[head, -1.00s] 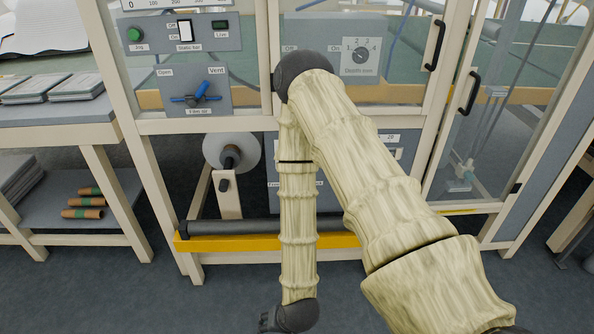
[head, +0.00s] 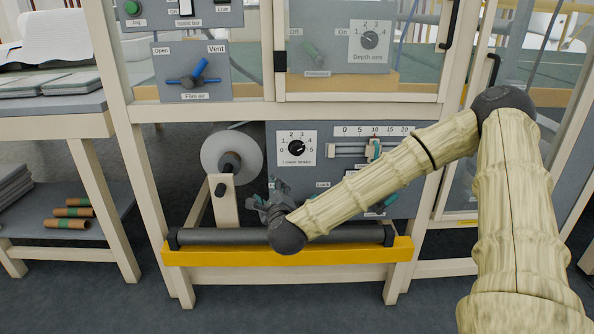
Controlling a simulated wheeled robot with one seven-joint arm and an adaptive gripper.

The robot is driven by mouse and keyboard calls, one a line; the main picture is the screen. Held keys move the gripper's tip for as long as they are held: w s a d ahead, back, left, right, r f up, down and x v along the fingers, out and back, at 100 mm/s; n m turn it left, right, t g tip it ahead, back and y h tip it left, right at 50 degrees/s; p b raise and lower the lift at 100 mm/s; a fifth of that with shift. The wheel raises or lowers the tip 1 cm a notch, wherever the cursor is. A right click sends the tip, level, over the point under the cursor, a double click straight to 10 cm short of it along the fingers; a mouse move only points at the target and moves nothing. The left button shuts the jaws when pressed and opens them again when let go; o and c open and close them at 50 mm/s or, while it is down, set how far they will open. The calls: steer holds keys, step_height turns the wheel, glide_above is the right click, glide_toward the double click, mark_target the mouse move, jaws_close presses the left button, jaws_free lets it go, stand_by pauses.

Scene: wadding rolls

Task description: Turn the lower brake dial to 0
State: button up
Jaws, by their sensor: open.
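The lower brake dial (head: 297,148) is a black knob on a white square plate with numbers around it, labelled "Lower brake". It sits at the upper left of the grey lower panel (head: 335,165); its exact setting is too small to read surely. My gripper (head: 272,188) is open, in front of the panel's lower left, below and left of the dial and apart from it in the picture. My wrist partly hides the gripper. My arm crosses the panel's right and lower parts, and the dial is in clear view.
A white roll (head: 232,160) on a spindle stands left of the panel. A dark roller (head: 335,235) and yellow bar (head: 220,255) run below. A slider (head: 373,150) is right of the dial. The film air valve (head: 194,75) and depth dial (head: 369,40) are above.

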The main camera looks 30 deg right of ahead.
mark_target(297, 151)
steer(key=d+r+m+h+b, duration=0.4)
steer(key=d+r+m, duration=0.1)
steer(key=d+m, duration=0.35)
steer(key=shift+n, duration=0.45)
steer(key=b+x, duration=0.1)
steer(key=x, duration=0.4)
steer(key=b+x, duration=0.1)
steer(key=x, duration=0.4)
steer(key=shift+w+d+r, duration=0.1)
steer(key=shift+d+r, duration=0.05)
steer(key=shift+d, duration=0.45)
steer(key=c, duration=1)
steer(key=shift+c, duration=0.2)
